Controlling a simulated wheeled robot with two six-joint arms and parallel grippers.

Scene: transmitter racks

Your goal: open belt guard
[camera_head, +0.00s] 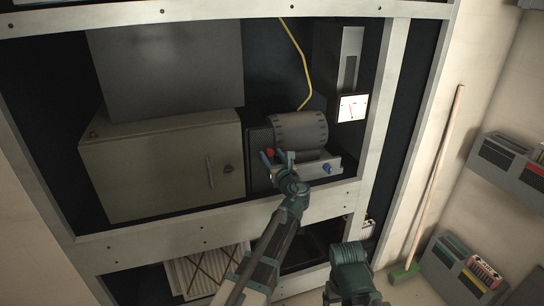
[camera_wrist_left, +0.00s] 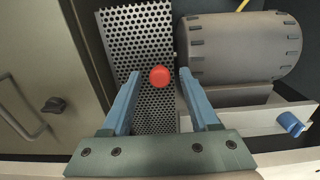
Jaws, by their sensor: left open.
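The belt guard is a grey perforated metal panel (camera_head: 259,140) in the rack bay, left of a ribbed motor-like cylinder (camera_head: 299,130). In the left wrist view the guard (camera_wrist_left: 150,38) stands upright, with a round red knob (camera_wrist_left: 160,76) on it. The knob also shows in the head view (camera_head: 269,153). My left gripper (camera_head: 271,158) is open in front of the guard. In the left wrist view its blue fingers (camera_wrist_left: 160,84) lie on either side of the knob, with visible gaps; whether the tips reach its depth is unclear. My right gripper's fingers are not visible.
A beige cabinet (camera_head: 160,167) with a bar handle stands left of the guard. A blue knob (camera_wrist_left: 291,124) sits on the white block below the cylinder. A yellow cable (camera_head: 304,66) hangs behind. The pale rack beam (camera_head: 215,226) crosses below. A broom (camera_head: 437,170) leans at right.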

